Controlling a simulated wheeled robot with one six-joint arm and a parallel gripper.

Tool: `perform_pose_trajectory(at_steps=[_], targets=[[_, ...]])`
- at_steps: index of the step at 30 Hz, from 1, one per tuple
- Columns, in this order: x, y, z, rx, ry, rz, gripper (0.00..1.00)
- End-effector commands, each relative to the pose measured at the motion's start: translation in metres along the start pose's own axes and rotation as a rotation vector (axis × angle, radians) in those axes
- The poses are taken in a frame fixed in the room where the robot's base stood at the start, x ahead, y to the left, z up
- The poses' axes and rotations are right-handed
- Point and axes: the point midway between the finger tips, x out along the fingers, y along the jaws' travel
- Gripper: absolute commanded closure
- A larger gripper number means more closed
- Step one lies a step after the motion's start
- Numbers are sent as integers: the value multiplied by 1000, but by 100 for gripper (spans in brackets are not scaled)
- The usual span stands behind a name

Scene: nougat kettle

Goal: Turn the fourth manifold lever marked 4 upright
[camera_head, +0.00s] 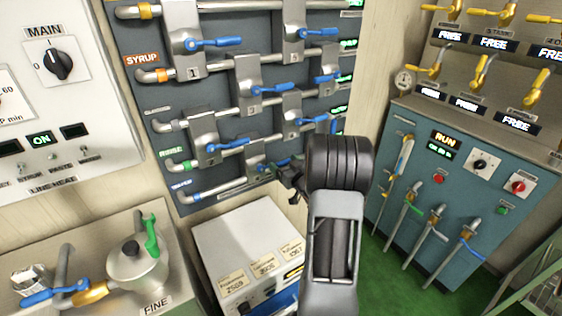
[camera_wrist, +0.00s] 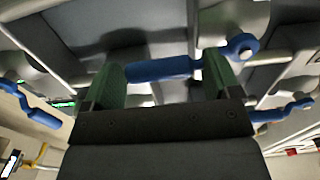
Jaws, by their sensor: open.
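The manifold (camera_head: 160,95) is a dark panel with steel valve blocks and several blue levers, most lying near horizontal. The 1 on the upper left block is legible; I cannot make out a 4. My gripper (camera_head: 289,182) is at the panel's lower right, by a low blue lever (camera_head: 273,165) partly hidden near it. In the wrist view, my gripper (camera_wrist: 163,78) is open, with green fingers apart. A blue lever (camera_wrist: 160,69) lies crosswise between or just beyond them; contact cannot be told. Its pivot (camera_wrist: 243,46) is right of the fingers.
A white box (camera_head: 225,240) with labels stands below the manifold. A blue-green cabinet (camera_head: 400,235) with hoses and a RUN display is on the right. A kettle (camera_head: 130,265) stands lower left. Green floor (camera_head: 375,280) shows between box and cabinet. Neighbouring valves and pipes crowd my gripper.

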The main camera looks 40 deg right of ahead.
Motion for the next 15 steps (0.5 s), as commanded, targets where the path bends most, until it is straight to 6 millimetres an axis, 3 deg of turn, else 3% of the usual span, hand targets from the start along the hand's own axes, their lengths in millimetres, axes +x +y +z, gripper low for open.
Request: perform_pose_trajectory(at_steps=[6,15], targets=[[18,0,0,0,0,-1,17],[21,0,0,0,0,0,17]])
